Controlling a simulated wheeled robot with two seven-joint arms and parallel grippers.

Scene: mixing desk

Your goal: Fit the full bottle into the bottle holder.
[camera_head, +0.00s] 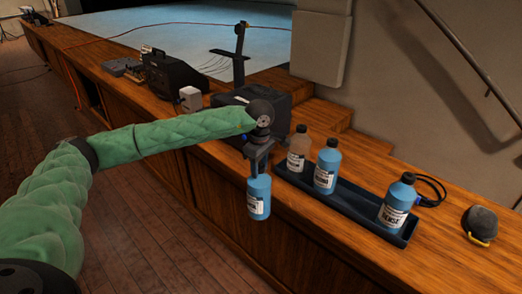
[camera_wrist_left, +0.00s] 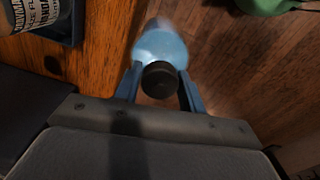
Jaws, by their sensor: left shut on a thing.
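My left gripper (camera_head: 258,162) points down and is shut on a full blue bottle (camera_head: 259,198) with a white label. The bottle hangs upright beside the wooden ledge's front edge, left of the dark long tray that looks like the bottle holder (camera_head: 348,210). In the left wrist view the gripper's fingers (camera_wrist_left: 160,88) are on either side of the bottle's black cap, with the blue bottle body (camera_wrist_left: 158,45) beyond. In the tray stand a mostly clear brownish bottle (camera_head: 298,152), a blue bottle (camera_head: 327,168) and another blue bottle (camera_head: 396,203). A gap shows between the two blue ones. My right gripper is not in view.
A black box (camera_head: 268,105) stands behind the arm. A black cable loop (camera_head: 432,186) lies behind the right bottle, and a dark rounded object (camera_head: 481,223) sits further right. The wooden floor (camera_head: 150,235) below the ledge is clear.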

